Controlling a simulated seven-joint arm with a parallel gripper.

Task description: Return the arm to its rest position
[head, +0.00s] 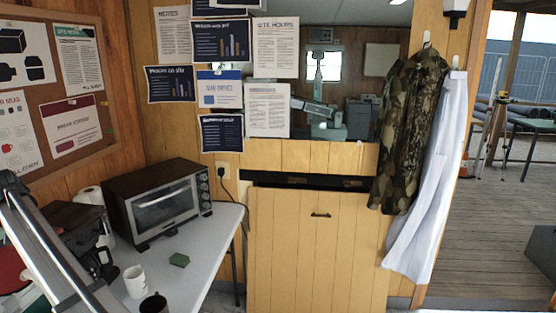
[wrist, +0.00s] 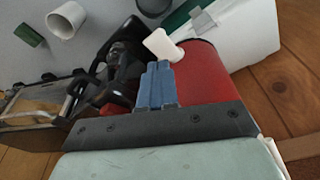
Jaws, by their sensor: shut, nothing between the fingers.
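My gripper (wrist: 160,85) shows in the wrist view as blue fingers held together, with nothing between them. It points over the table, in front of a red rounded object (wrist: 215,75) with a white handle-like part. I cannot tell from this view whether the fingers touch it. In the head view my gripper cannot be made out.
The white table (head: 205,275) holds a toaster oven (head: 160,200), a dark coffee maker (head: 75,225), a white mug (head: 134,281), a dark mug (head: 153,304) and a green sponge (head: 179,260). A wooden cabinet (head: 315,245) stands to the right.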

